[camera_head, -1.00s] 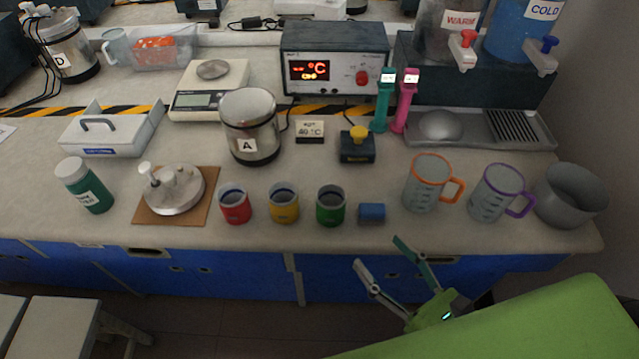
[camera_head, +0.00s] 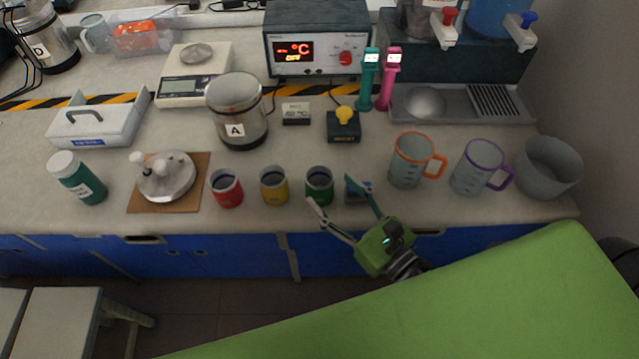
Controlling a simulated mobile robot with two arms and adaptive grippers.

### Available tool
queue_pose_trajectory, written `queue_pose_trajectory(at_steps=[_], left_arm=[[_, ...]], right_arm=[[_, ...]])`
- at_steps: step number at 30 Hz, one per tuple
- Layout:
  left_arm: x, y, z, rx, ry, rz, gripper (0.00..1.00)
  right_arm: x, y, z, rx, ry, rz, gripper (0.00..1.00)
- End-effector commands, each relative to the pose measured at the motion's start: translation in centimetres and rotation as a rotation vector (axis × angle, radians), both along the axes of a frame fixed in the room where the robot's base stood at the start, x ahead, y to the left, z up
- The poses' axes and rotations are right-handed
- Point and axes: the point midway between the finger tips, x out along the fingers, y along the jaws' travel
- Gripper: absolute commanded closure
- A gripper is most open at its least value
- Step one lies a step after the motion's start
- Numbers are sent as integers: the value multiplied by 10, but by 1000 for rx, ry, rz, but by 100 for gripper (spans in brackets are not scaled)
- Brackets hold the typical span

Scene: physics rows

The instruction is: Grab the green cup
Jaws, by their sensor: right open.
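The green cup (camera_head: 319,186) stands upright on the bench near its front edge, at the right end of a row with a yellow cup (camera_head: 274,185) and a red cup (camera_head: 226,188). My right gripper (camera_head: 338,192) is open and empty. I cannot tell whether a finger touches the cup or the block. My left gripper is not in view.
An orange-handled jug (camera_head: 408,160), a purple-handled jug (camera_head: 474,168) and a grey bowl (camera_head: 548,168) stand to the right. A black box with a yellow knob (camera_head: 343,125) and canister A (camera_head: 237,111) stand behind the cups. The bench's front edge runs just below them.

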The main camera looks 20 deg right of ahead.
Motion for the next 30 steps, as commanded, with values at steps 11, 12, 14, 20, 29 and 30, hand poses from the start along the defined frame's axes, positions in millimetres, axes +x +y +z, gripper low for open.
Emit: queue_pose_trajectory(at_steps=[11, 12, 14, 20, 29, 30], left_arm=[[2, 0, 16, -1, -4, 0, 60], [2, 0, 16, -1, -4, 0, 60], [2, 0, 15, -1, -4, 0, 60], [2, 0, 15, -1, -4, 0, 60], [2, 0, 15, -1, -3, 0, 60], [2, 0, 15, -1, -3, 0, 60]], right_arm=[[34, 15, 3, 1, -1, 0, 40], [34, 15, 3, 1, -1, 0, 40], [34, 15, 2, 1, -1, 0, 40], [34, 15, 3, 1, -1, 0, 69], [34, 15, 3, 1, -1, 0, 81], [34, 15, 3, 1, -1, 0, 81]])
